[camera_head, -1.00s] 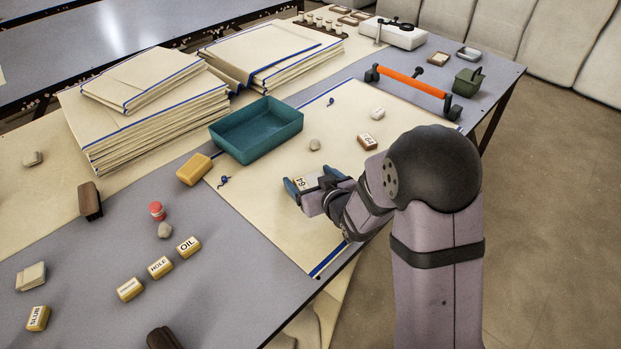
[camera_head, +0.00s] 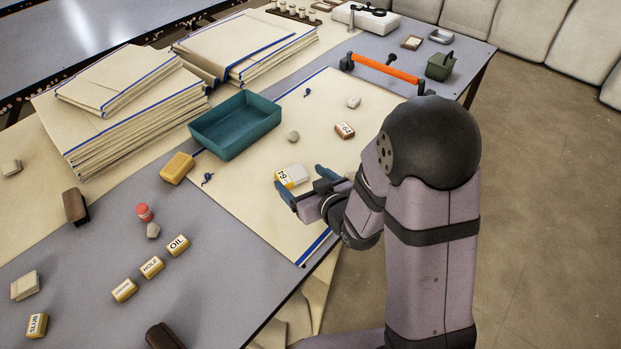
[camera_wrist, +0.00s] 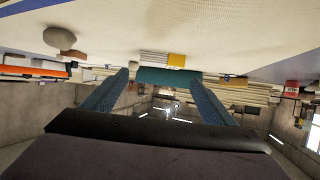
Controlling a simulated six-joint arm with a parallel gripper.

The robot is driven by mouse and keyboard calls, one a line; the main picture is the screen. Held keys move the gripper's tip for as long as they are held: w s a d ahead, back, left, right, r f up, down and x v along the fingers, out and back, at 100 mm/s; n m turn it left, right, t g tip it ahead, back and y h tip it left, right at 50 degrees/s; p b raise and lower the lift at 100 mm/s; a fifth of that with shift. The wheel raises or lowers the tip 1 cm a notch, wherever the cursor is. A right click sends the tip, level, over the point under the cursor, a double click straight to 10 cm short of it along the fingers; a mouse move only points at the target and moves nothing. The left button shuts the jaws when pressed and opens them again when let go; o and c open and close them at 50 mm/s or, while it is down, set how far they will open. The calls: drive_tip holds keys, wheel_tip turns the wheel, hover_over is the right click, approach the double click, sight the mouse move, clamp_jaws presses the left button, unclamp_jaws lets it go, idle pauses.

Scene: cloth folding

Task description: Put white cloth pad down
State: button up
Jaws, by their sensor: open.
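A small white pad (camera_head: 298,172) lies on the large cream cloth (camera_head: 250,214) near the table's front edge, close against a yellow block with a numbered label (camera_head: 283,179). My gripper (camera_head: 299,186) is open just on the near side of them, its blue fingers apart. In the wrist view, which looks upside down, my gripper (camera_wrist: 162,88) has nothing between its fingers. A pale piece (camera_wrist: 149,58) beside a yellow block (camera_wrist: 175,60) shows beyond the fingertips there; it seems to be the same pad.
A teal tray (camera_head: 234,125) and yellow sponge-like block (camera_head: 177,167) lie beyond, with a grey stone (camera_head: 293,137) and a brown numbered block (camera_head: 345,130) nearby. Stacked cream cloths (camera_head: 128,115) stand at the back left. The cream cloth's front part is mostly clear.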

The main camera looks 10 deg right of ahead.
drive_tip(key=p, duration=0.1)
drive_tip(key=s+r+p, duration=0.1)
drive_tip(key=p, duration=0.1)
drive_tip(key=shift+s+d+r, duration=0.15)
drive_tip(key=shift+s+d, duration=0.1)
drive_tip(key=shift+d, duration=0.05)
drive_tip(key=p, duration=0.5)
drive_tip(key=shift+s+d+r, duration=0.2)
drive_tip(key=shift+s+r, duration=0.05)
drive_tip(key=shift+s, duration=0.15)
drive_tip(key=p, duration=0.2)
drive_tip(key=shift+s+d+r+p, duration=0.1)
drive_tip(key=shift+s+d+p, duration=0.05)
drive_tip(key=shift+s+p, duration=0.2)
drive_tip(key=shift+s+d+p, duration=0.15)
drive_tip(key=shift+s+p, duration=0.2)
drive_tip(key=shift+p, duration=0.25)
